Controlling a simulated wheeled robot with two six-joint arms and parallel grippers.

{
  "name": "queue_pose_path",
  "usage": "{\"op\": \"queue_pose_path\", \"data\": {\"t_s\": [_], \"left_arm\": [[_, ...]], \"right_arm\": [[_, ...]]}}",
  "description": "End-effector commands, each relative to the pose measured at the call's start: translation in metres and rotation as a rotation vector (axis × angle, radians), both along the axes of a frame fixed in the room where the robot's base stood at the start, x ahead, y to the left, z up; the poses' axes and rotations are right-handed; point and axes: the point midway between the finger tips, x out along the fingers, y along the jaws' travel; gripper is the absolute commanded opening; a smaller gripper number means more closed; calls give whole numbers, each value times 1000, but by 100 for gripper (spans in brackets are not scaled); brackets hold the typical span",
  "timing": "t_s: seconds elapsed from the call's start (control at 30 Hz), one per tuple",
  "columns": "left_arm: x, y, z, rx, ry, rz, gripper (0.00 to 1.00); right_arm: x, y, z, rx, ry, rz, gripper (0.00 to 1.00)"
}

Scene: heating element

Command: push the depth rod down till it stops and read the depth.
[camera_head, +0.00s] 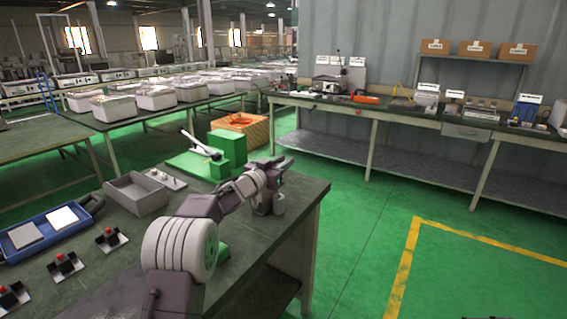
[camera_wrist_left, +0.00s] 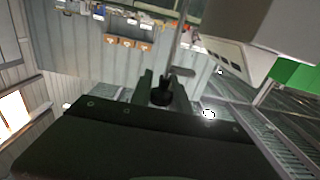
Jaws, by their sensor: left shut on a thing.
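In the head view my left gripper (camera_head: 268,190) is over the far right corner of the green-topped bench, beside a small grey cylinder (camera_head: 278,204). In the left wrist view, which is turned nearly upside down, the left gripper (camera_wrist_left: 161,88) is shut on a dark round knob (camera_wrist_left: 161,97). A thin grey rod (camera_wrist_left: 178,45), which looks like the depth rod, runs away from the knob. A small grey tab shows beside it. I see no readable depth scale. How far down the rod stands cannot be told. My right gripper is not in view.
A green press-like fixture (camera_head: 229,147) with a lever stands behind my arm. A grey open bin (camera_head: 136,195), a blue tray (camera_head: 42,245) and several small switch blocks lie on the bench's left. Open green floor lies to the right.

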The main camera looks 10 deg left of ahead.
Motion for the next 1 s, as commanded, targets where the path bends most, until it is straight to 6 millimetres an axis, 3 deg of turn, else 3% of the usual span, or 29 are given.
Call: {"op": "queue_pose_path", "data": {"t_s": [0.2,0.47,0.7,0.73,0.8,1.0], "left_arm": [[0,0,-3,0,0,0,0],[0,0,-37,-1,1,0,0],[0,0,-35,0,1,0,0],[0,0,-35,0,1,1,27],[0,0,-35,0,0,1,43],[0,0,-35,0,0,0,43]], "right_arm": [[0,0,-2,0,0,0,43],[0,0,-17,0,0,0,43],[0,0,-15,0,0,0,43],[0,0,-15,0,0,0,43],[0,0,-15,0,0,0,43],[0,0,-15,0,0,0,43]]}}
